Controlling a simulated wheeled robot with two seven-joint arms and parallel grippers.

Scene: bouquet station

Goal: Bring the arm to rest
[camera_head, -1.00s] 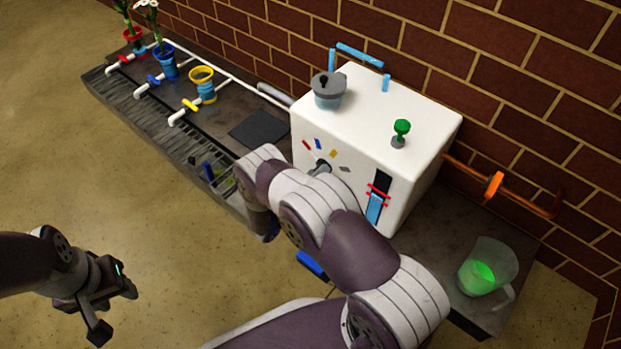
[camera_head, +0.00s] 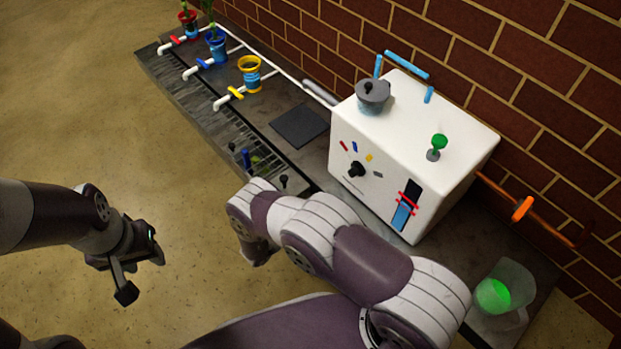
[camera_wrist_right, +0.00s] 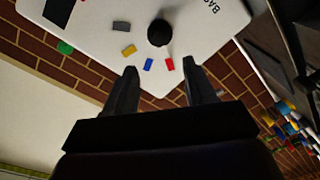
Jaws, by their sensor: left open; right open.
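My left gripper (camera_head: 140,272) hangs over the floor at the lower left of the head view, open and empty. My right arm crosses the lower middle of the head view, in front of the counter. Its gripper is hidden in that view. In the right wrist view the right gripper (camera_wrist_right: 158,80) is open, with nothing between its two fingers. Beyond the fingers is the white box (camera_wrist_right: 200,25) with its black knob (camera_wrist_right: 158,33) and small coloured marks. The knob also shows in the head view (camera_head: 356,169), clear of the arm.
The white box (camera_head: 440,110) stands on the dark counter, with a grey pot (camera_head: 372,97) and green knob (camera_head: 438,143) on top. A jug with green liquid (camera_head: 494,296) is at the right end. Several taps and coloured vases, including a yellow-rimmed one (camera_head: 250,76), line the left. Floor in front is clear.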

